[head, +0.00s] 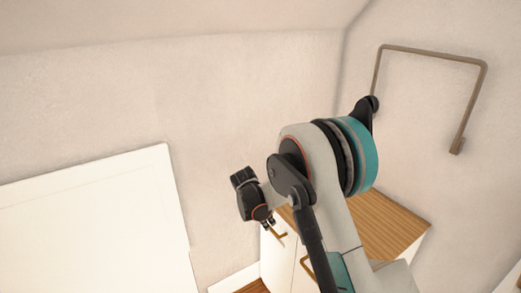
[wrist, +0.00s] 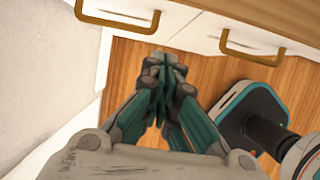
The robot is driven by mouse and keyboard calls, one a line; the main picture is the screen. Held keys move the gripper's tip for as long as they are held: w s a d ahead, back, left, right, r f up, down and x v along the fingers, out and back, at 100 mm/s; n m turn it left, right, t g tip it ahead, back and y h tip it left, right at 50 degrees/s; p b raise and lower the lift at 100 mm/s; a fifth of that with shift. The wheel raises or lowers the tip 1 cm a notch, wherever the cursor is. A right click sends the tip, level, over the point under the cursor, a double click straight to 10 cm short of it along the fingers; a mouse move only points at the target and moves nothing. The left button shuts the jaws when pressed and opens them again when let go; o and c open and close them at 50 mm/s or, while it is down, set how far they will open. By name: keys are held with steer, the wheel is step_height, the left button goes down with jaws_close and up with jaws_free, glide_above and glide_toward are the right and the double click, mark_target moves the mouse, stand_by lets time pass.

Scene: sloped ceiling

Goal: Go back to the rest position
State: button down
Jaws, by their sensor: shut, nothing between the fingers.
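My gripper (wrist: 160,62) reaches up the middle of the wrist view, its teal and grey fingers together with nothing between them. Behind the fingers is wooden floor, and a white cabinet (wrist: 190,30) with brass handles lies just beyond the tips. In the head view my arm is raised and bent in front of the cabinet (head: 275,255). The wrist end (head: 250,195) hangs at the left of the arm, and the fingertips are too small there to judge.
The cabinet has a wooden top (head: 395,225), partly hidden by my arm. A brass handle (wrist: 240,45) sticks out near the gripper. A metal wall bar (head: 430,55) is at upper right. A white panel (head: 95,220) stands at left. Wooden floor (wrist: 125,70) shows below.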

steer(key=s+d+r+m+t+y, duration=0.1)
steer(key=s+d+r+m, duration=0.3)
steer(key=r, duration=0.4)
steer(key=s+d+r+m+y, duration=0.1)
steer(key=s+d+r+m, duration=0.2)
steer(key=s+r, duration=0.4)
steer(key=s+d+r+m+t, duration=0.1)
steer(key=s+d+r+m, duration=0.25)
steer(key=r, duration=0.55)
steer(key=s+d+r+m+t+y, duration=0.1)
steer(key=s+d+m, duration=0.1)
steer(key=s+m, duration=0.4)
steer(key=s+d+r+m+t, duration=0.1)
steer(key=s+m, duration=0.6)
steer(key=s, duration=0.8)
steer(key=shift+s+d+t+y, duration=0.15)
steer(key=shift+d+t+y, duration=0.25)
steer(key=shift+d, duration=0.5)
steer(key=shift+r+m, duration=0.1)
steer(key=shift+m, duration=0.15)
